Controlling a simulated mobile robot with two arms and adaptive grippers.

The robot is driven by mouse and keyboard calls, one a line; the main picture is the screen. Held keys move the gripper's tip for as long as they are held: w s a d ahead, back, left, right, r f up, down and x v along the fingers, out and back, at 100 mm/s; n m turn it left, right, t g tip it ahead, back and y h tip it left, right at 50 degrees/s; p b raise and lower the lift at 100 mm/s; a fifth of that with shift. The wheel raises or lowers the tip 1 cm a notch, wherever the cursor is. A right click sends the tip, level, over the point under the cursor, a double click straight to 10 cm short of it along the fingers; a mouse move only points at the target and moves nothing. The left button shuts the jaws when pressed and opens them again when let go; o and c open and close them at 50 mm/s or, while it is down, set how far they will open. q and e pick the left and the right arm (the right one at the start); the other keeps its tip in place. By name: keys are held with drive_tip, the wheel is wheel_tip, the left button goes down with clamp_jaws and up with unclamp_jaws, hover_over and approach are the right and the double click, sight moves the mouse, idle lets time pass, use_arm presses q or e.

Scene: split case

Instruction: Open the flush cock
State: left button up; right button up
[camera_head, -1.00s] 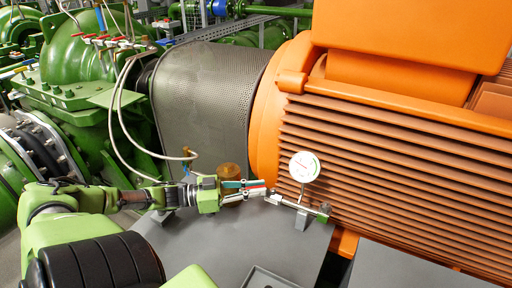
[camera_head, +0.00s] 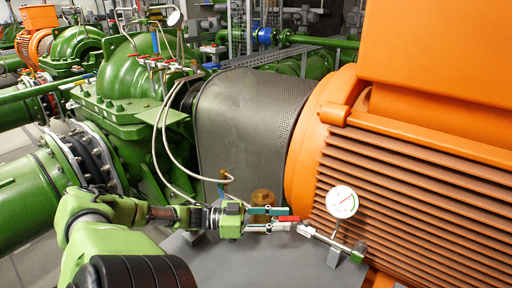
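My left gripper (camera_head: 283,218) reaches in from the left, low in the middle of the view. Its teal upper finger (camera_head: 265,210) and grey lower finger (camera_head: 262,228) stand apart, pointing right. A small red lever (camera_head: 289,218) lies at or between the fingertips; I cannot tell whether they touch it. It sits by a short thin pipe beside a white round gauge (camera_head: 342,202). This may be the flush cock; its body is partly hidden by the gripper. A small brass fitting with a blue part (camera_head: 224,181) stands behind. My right gripper is out of view.
The orange ribbed motor (camera_head: 420,190) rises close on the right. The perforated grey guard (camera_head: 245,125) and green pump (camera_head: 135,85) stand behind. Several small red-handled valves (camera_head: 180,69) and curved hoses (camera_head: 160,150) are on the pump. A brown cup-like part (camera_head: 262,199) is close behind the fingers.

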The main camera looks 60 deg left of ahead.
use_arm(q)
drive_tip(key=v, duration=0.9)
drive_tip(key=shift+r, duration=0.1)
drive_tip(key=shift+c, duration=0.5)
